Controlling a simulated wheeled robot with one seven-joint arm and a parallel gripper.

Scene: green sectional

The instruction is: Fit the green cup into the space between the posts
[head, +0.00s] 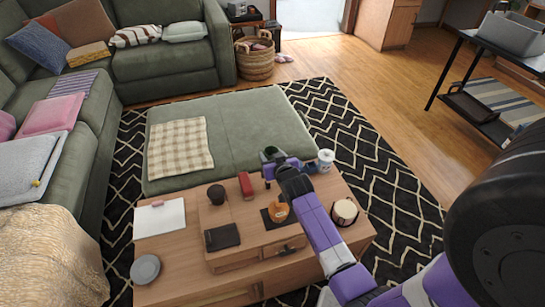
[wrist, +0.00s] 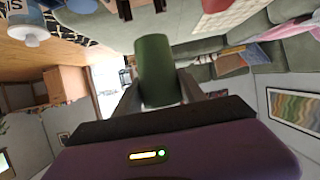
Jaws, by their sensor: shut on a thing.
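The green cup (head: 271,152) is held above the far edge of the wooden coffee table. It also fills the upper middle of the wrist view (wrist: 156,68). My gripper (head: 275,164) is shut on it, and in the wrist view one finger of my gripper (wrist: 157,94) lies on each side of the cup. I cannot pick out the posts with certainty in either view.
The wooden coffee table (head: 180,270) carries a red block (head: 246,185), a dark brown cup (head: 216,194), an orange-brown jar (head: 278,211), a white cup (head: 326,157), a round tin (head: 344,211) and a grey bowl (head: 145,269). A green ottoman (head: 250,125) stands behind it.

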